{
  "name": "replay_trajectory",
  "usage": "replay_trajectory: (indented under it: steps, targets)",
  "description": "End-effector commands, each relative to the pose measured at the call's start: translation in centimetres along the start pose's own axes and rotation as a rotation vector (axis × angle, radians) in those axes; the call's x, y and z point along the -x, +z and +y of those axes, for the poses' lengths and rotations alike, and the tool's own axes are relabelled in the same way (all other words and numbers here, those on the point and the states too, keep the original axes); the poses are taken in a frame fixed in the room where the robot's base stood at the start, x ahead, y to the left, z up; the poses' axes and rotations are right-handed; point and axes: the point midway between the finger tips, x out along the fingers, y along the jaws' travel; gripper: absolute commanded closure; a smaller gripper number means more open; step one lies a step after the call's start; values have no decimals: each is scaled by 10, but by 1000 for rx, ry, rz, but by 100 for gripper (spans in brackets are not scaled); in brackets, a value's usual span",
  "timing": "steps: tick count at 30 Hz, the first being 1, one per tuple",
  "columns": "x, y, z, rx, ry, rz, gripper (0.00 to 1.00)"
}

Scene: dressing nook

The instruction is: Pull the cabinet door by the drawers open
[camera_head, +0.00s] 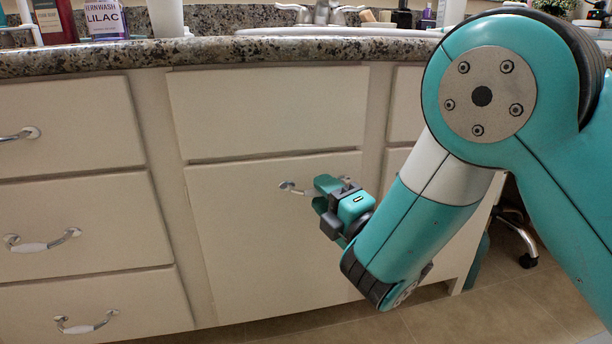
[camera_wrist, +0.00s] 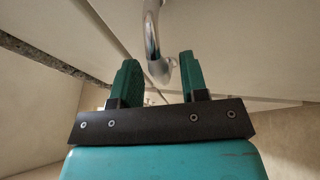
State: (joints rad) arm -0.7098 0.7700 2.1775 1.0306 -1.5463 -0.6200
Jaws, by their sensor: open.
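The cream cabinet door (camera_head: 250,255) is under a plain panel in the middle of the vanity, right of the drawers. It looks shut. Its metal handle (camera_head: 290,187) is near the top of the door, and part of it is hidden behind my gripper (camera_head: 326,196). In the wrist view the handle (camera_wrist: 151,35) comes down between the two green fingers of my gripper (camera_wrist: 157,78). The fingers stand apart on either side of it, with gaps showing, and are not closed on it.
Drawers (camera_head: 70,215) with metal handles are on the left. A speckled stone countertop (camera_head: 200,53) runs above, holding bottles (camera_head: 105,18) and a sink (camera_head: 335,31). A chair's wheeled base (camera_head: 520,240) stands on the tiled floor (camera_head: 480,315) at the right.

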Motion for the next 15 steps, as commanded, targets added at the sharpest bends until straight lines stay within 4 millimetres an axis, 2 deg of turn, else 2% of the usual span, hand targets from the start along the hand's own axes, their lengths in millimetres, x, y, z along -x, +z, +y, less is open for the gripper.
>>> replay_trajectory:
  steps: [13, 15]
  targets:
    - [-6, 1, 0, 2, -1, -8, 59]
    - [-6, 1, 0, 2, -1, -8, 76]
